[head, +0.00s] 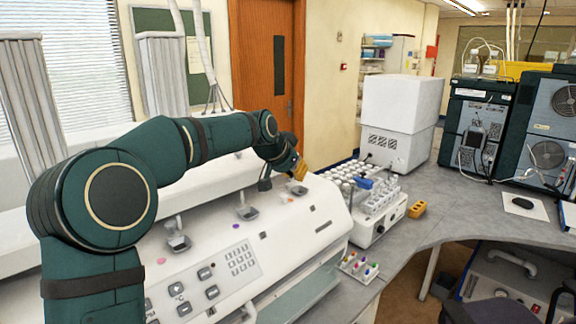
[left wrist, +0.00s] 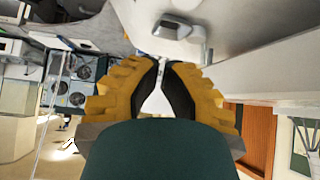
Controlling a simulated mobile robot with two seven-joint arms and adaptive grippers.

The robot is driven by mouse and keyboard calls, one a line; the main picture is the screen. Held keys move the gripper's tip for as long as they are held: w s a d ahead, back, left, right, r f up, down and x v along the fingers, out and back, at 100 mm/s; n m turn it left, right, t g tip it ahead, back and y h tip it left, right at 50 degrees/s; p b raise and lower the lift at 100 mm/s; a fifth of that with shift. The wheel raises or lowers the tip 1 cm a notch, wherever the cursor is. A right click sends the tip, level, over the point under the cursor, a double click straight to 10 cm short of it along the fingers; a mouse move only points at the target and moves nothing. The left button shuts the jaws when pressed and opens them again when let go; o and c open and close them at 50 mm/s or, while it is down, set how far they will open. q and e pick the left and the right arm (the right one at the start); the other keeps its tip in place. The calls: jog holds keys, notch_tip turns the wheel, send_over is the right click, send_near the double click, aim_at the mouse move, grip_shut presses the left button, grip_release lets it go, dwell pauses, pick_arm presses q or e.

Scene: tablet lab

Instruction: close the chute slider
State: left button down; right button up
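The long white machine (head: 285,240) carries several small grey chute fittings on its sloping top, one at the near left (head: 178,241) and one at the middle (head: 247,212). My left gripper (head: 299,171), with yellow fingers, is low over the far end of the machine, just above another small grey fitting (head: 298,188). In the left wrist view the fingertips (left wrist: 161,62) are close together, with a narrow pale strip showing between them. A grey fitting (left wrist: 180,28) lies just beyond the tips. I cannot tell whether the fingers touch or grip the slider. My right gripper is not in view.
A rack of white vials (head: 365,185) with a blue item stands right of the machine. A white box-shaped instrument (head: 400,115) stands behind.

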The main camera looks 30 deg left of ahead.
aim_at(284, 195)
pick_arm(q)
notch_tip(284, 195, down, 3)
jog(key=shift+f, duration=0.2)
jog(key=shift+s+a+f, duration=0.1)
jog(key=shift+s+f, duration=0.1)
jog(key=shift+s, duration=0.35)
jog(key=shift+s, duration=0.1)
jog(key=s+b, duration=0.1)
jog(key=s+a+b, duration=0.1)
jog(key=shift+s+f, duration=0.1)
jog(key=shift+s, duration=0.25)
jog(key=shift+s+a, duration=0.15)
jog(key=shift+s, duration=0.35)
jog(key=shift+w, duration=0.1)
